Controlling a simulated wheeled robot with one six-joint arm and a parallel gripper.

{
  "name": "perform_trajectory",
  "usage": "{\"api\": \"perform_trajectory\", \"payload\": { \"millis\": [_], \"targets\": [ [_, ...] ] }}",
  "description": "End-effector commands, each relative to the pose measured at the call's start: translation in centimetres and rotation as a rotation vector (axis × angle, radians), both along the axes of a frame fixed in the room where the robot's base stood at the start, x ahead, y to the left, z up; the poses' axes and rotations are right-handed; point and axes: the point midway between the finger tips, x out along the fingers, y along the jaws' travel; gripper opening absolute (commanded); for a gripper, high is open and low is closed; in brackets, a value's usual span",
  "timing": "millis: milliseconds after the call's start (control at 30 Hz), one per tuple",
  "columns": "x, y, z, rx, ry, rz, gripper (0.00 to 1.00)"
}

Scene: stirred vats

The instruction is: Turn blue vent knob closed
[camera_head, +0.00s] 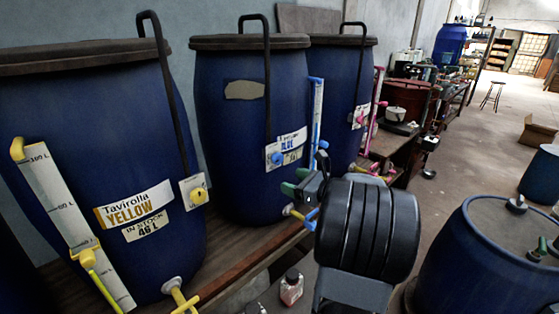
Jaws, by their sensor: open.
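The blue knob (277,158) sits on a small white plate on the front of the middle blue vat (226,135), beside a label reading BLUE. A black bent handle runs down to this plate. My gripper (296,181) is at the middle of the view, lower right of the knob, and appears apart from it. Its green-tipped fingers are open and look empty. My black arm hides the lower part of the vat behind. A blue valve handle (310,218) with a yellow spout shows low on the middle vat. The knob's turn angle is too small to tell.
The left vat (60,120) reads Tavirolla YELLOW and has a yellow knob (198,195). A third vat (340,90) stands behind with pink fittings. A wooden bench (240,262) carries the vats. A small bottle (291,287) stands below. A lidded drum (480,265) is at right.

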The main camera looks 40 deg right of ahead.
Motion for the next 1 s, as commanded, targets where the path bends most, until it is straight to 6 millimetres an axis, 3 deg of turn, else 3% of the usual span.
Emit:
{"api": "perform_trajectory", "payload": {
  "millis": [33,100,233,700,1000],
  "targets": [
    [-0.4,-1.8,0.1,0.048,-0.023,-0.054,0.69],
    [-0.7,-3.5,0.4,0.100,-0.053,-0.104,0.69],
    [-0.2,-4.9,0.8,0.146,-0.081,-0.147,0.69],
    [8.1,-3.7,0.9,0.148,-0.083,-0.149,0.69],
    [11.7,-3.3,0.8,0.148,-0.083,-0.151,0.69]
  ]
}}
